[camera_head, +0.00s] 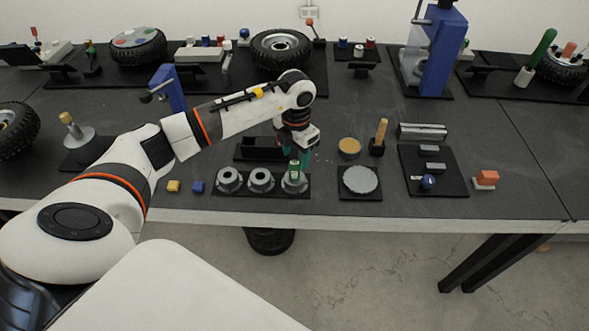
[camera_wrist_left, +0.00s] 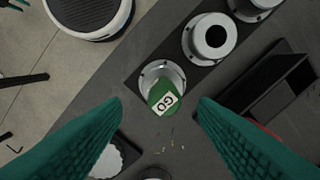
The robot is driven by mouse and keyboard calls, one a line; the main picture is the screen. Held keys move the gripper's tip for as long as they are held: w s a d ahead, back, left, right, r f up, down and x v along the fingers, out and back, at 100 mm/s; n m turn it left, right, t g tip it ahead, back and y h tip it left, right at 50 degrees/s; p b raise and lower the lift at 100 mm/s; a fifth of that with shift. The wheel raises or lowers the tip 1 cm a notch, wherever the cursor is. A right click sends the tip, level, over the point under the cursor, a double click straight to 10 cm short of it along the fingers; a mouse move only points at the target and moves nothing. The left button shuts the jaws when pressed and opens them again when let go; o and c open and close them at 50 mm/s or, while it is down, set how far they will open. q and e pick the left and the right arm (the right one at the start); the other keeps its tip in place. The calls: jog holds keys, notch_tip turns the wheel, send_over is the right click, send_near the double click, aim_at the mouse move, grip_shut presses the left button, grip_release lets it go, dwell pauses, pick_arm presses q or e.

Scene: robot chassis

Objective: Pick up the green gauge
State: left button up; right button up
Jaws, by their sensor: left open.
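The green gauge (camera_head: 294,168) stands in the rightmost of three grey ring holders (camera_head: 294,187) near the front of the table. In the left wrist view the green gauge (camera_wrist_left: 164,92) has a white label reading "GO" and sits in a round metal holder. My left gripper (camera_head: 299,160) is open above the gauge. In the wrist view its two teal fingers (camera_wrist_left: 160,104) lie on either side of the gauge, with clear gaps. I cannot tell how far above it the tips are. My right gripper is not in view.
The other two ring holders (camera_head: 261,180) stand left of the gauge on a black base. A black tray (camera_head: 245,150) lies behind. A grey disc (camera_head: 361,180) and a wooden-handled tool (camera_head: 379,138) stand to the right.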

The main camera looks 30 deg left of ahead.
aim_at(295, 163)
pick_arm(q)
jog(key=f+p, duration=0.1)
jog(key=f, duration=0.4)
jog(key=shift+a, duration=0.2)
jog(key=c, duration=1.1)
jog(key=shift+o, duration=0.2)
